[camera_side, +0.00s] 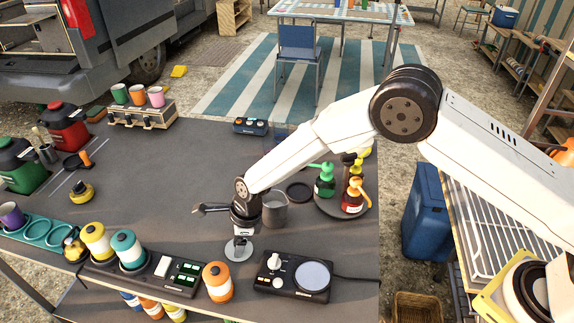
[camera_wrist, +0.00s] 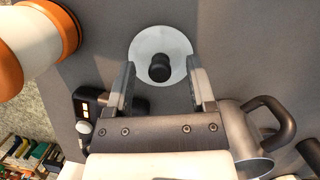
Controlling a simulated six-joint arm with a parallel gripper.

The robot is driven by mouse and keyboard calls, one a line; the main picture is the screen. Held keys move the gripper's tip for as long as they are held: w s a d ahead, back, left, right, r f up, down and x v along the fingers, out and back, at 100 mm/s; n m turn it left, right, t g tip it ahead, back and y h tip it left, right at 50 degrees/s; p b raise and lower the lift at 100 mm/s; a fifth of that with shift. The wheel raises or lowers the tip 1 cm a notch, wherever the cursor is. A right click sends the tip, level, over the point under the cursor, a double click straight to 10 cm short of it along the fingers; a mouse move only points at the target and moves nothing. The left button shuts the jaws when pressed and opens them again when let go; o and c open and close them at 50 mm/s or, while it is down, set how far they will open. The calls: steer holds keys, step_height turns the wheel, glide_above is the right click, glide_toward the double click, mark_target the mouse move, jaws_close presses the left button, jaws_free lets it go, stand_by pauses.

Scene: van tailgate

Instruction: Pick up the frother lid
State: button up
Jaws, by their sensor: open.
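The frother lid is a pale round disc with a black knob on top. It lies flat on the dark counter, in the side view (camera_side: 238,251) directly below my gripper (camera_side: 243,225), and at top centre of the wrist view (camera_wrist: 147,42). My gripper (camera_wrist: 161,72) is open and empty, pointing down. In the wrist view its two fingers stand apart to left and right of the knob. I cannot tell how far the fingertips are above the disc. The metal frother jug (camera_side: 274,212) stands just right of my gripper; its dark handle shows in the wrist view (camera_wrist: 278,122).
An orange-and-white canister (camera_side: 217,283) stands close in front, beside a black control panel (camera_side: 160,270). A black device with a round pad (camera_side: 292,277) lies to the front right. Bottles on a round tray (camera_side: 327,207) stand behind right.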

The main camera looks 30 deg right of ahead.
steer(key=shift+a+f, duration=0.15)
steer(key=shift+f, duration=0.25)
steer(key=shift+c, duration=0.2)
jaws_close()
